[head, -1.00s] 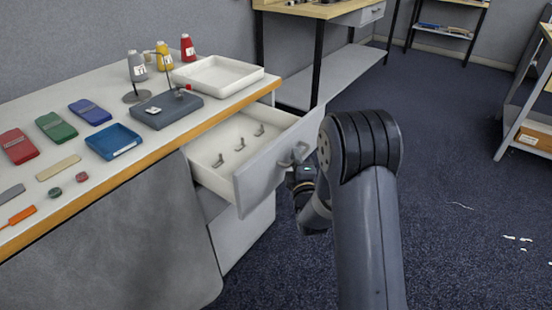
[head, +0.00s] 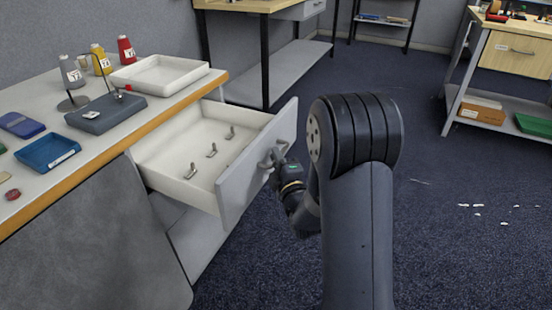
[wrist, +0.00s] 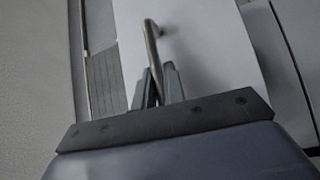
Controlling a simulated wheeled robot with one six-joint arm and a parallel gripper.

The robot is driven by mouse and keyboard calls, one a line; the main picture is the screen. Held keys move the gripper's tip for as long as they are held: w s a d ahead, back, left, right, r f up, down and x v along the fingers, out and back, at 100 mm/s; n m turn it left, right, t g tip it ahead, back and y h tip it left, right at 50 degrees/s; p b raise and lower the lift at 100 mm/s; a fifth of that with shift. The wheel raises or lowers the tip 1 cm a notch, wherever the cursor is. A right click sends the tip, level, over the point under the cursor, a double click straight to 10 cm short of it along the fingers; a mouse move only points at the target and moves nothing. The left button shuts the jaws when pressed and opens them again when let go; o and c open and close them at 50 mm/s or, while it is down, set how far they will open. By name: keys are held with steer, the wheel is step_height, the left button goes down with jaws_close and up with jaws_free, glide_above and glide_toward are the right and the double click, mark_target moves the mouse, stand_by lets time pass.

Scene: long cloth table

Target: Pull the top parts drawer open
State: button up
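The top parts drawer (head: 205,150) is pulled well out of the bench, its white inside showing. Its grey front panel (head: 258,160) carries a metal bar handle (head: 268,164). My gripper (head: 279,162) is at that handle, partly hidden in the head view by my arm. In the wrist view the handle (wrist: 152,45) runs down between the two fingers of my gripper (wrist: 159,84), which are close together on it.
The bench top (head: 100,135) holds a white tray (head: 160,74), a grey box (head: 105,112), a blue tray (head: 47,152) and several spools. A lower drawer front (head: 190,235) sits beneath. Open carpet lies to the right; a shelf unit (head: 500,90) stands far right.

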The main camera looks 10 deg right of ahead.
steer(key=o, duration=0.5)
steer(key=shift+c, duration=0.2)
steer(key=s+d+f, duration=0.1)
steer(key=s, duration=0.9)
steer(key=shift+s+f, duration=0.25)
steer(key=shift+s, duration=0.05)
steer(key=shift+d, duration=0.1)
steer(key=w, duration=0.3)
steer(key=w+a+r, duration=0.1)
steer(key=w, duration=0.7)
steer(key=shift+a+r, duration=0.2)
steer(key=shift+r, duration=0.05)
steer(key=shift+s, duration=0.1)
